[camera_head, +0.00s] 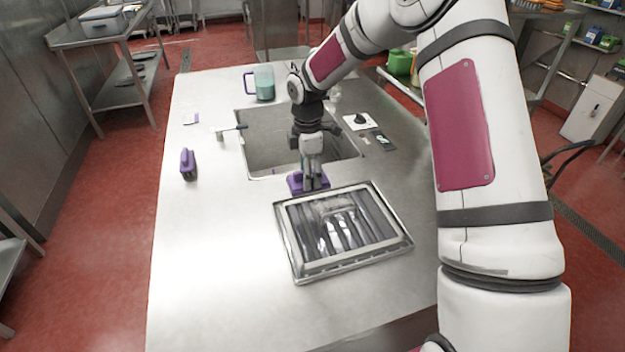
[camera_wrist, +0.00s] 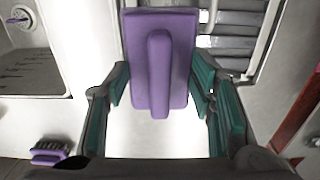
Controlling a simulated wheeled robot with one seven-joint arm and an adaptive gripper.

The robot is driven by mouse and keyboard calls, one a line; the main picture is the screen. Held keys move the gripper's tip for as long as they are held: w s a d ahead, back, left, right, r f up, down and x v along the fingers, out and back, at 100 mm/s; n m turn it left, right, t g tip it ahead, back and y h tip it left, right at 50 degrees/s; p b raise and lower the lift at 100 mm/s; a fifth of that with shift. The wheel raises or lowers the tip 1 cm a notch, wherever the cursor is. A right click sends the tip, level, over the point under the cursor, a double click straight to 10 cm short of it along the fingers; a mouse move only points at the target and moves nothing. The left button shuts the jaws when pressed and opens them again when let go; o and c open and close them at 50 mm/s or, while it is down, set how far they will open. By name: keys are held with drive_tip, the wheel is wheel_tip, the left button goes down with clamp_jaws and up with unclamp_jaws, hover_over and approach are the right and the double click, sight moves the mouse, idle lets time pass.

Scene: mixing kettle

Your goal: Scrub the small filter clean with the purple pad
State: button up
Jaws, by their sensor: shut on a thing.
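The small filter (camera_head: 285,235) lies flat on the steel table, a framed panel with slanted slats and pale shiny patches. Part of it shows at the upper right of the wrist view (camera_wrist: 262,40). The purple pad (camera_head: 296,187) is at the filter's far left corner. In the wrist view the pad (camera_wrist: 137,40) shows its raised handle ridge, between the green-lined fingers. My gripper (camera_head: 312,172) is shut on the pad, pointing down. The pad's underside is hidden, and I cannot tell whether it touches the filter or the table.
A sink basin (camera_head: 262,150) lies behind my gripper. A second purple-handled brush (camera_head: 188,164) lies at the left; it also shows in the wrist view (camera_wrist: 50,152). A jug of teal liquid (camera_head: 264,83) stands behind. The table's left front is clear.

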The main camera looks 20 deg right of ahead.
drive_tip(key=shift+f+b, duration=0.9)
drive_tip(key=shift+f, duration=2.95)
drive_tip(key=shift+f+b, duration=0.4)
drive_tip(key=shift+f, duration=0.6)
